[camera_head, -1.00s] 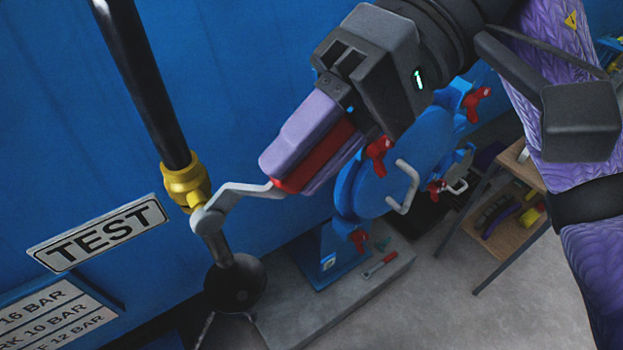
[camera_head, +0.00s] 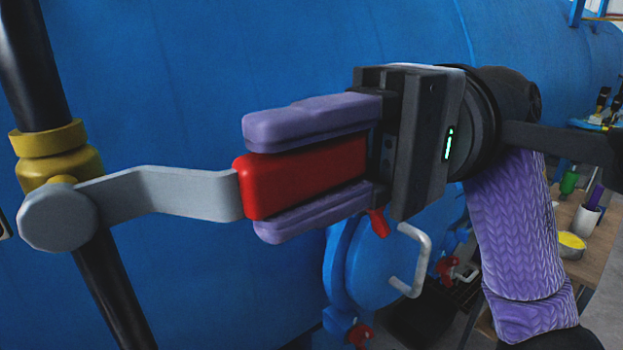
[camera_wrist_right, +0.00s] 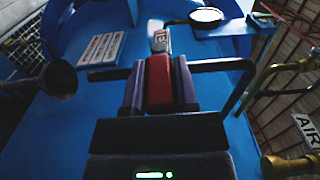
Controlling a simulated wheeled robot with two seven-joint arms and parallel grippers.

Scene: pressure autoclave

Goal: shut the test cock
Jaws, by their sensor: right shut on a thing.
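The test cock has a yellow brass body (camera_head: 55,155) on a dark pipe, with a grey lever (camera_head: 165,192) and a red grip (camera_head: 300,178). The lever points right, roughly crosswise to the pipe. My right gripper (camera_head: 250,182) is shut on the red grip, one purple finger above it and one below. In the right wrist view, the red grip (camera_wrist_right: 158,82) sits between the fingers of my right gripper (camera_wrist_right: 159,75). My left gripper is in neither view.
The blue vessel wall (camera_head: 200,50) lies close behind the lever. A blue round door (camera_head: 375,270) with a pale handle (camera_head: 412,262) and red clamps is below my right gripper. A wooden table (camera_head: 590,260) with small items stands at right.

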